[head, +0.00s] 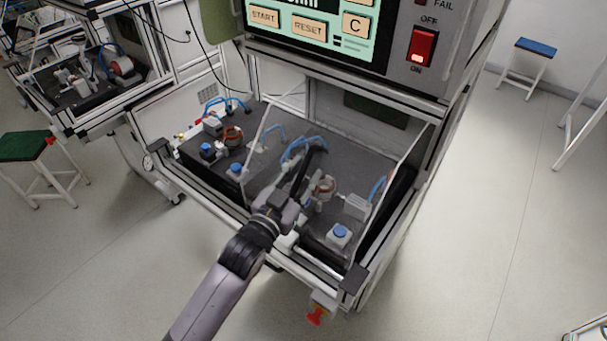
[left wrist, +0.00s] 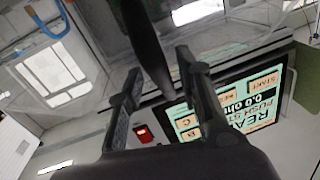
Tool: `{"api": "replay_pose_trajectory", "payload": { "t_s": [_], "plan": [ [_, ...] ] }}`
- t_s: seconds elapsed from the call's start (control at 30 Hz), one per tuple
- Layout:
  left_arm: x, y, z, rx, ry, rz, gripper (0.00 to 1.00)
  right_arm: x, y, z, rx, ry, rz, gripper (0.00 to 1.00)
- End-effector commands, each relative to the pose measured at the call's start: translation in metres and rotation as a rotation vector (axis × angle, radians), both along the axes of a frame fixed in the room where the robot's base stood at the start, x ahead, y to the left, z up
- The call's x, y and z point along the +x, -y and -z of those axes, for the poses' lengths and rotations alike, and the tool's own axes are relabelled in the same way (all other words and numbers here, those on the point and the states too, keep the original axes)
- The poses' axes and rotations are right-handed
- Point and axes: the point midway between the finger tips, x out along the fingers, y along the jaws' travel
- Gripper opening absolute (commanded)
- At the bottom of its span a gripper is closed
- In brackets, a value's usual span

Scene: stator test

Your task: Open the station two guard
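The test bench (head: 190,165) has a left and a right bay side by side. No label shows which is station two. Clear panels with thin pale edges (head: 404,160) stand at the right bay; how far its guard is open is hard to tell. A pale bar (head: 308,266) runs along the bay's front. My left gripper (head: 308,160) reaches over this bay from the front. In the left wrist view its two fingers (left wrist: 159,60) are apart, with a dark bar (left wrist: 148,40) showing between them; contact is unclear. My right gripper is not in view.
The right bay holds a stator (head: 323,187) and a blue button (head: 338,231). The left bay holds similar parts and a blue button (head: 236,169). A control panel with a red switch (head: 422,46) overhangs the back. A red knob (head: 316,316) sits below the front edge.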

Motion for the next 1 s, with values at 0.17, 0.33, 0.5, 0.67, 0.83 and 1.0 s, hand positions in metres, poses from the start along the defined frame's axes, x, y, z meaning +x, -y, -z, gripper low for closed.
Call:
{"api": "replay_pose_trajectory", "payload": {
  "t_s": [0.17, 0.33, 0.5, 0.67, 0.83, 1.0],
  "plan": [
    [-0.011, -0.007, 0.001, 0.000, -0.001, 0.000, 0.32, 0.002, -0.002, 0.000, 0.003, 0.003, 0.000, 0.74],
    [-0.041, -0.024, 0.002, 0.001, -0.003, 0.000, 0.32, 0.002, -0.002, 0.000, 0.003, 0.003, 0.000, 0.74],
    [-0.073, -0.041, 0.002, 0.002, -0.003, 0.001, 0.32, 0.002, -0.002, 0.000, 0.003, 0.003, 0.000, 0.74],
    [-0.094, -0.053, 0.002, 0.001, -0.003, 0.001, 0.32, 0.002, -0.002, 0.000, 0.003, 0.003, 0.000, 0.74],
    [-0.104, -0.058, 0.000, 0.001, -0.001, 0.001, 0.32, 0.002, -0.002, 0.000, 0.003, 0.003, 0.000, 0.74],
    [-0.105, -0.059, 0.000, 0.000, 0.000, 0.001, 0.32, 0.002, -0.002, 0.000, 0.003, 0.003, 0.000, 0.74]
  ]
}}
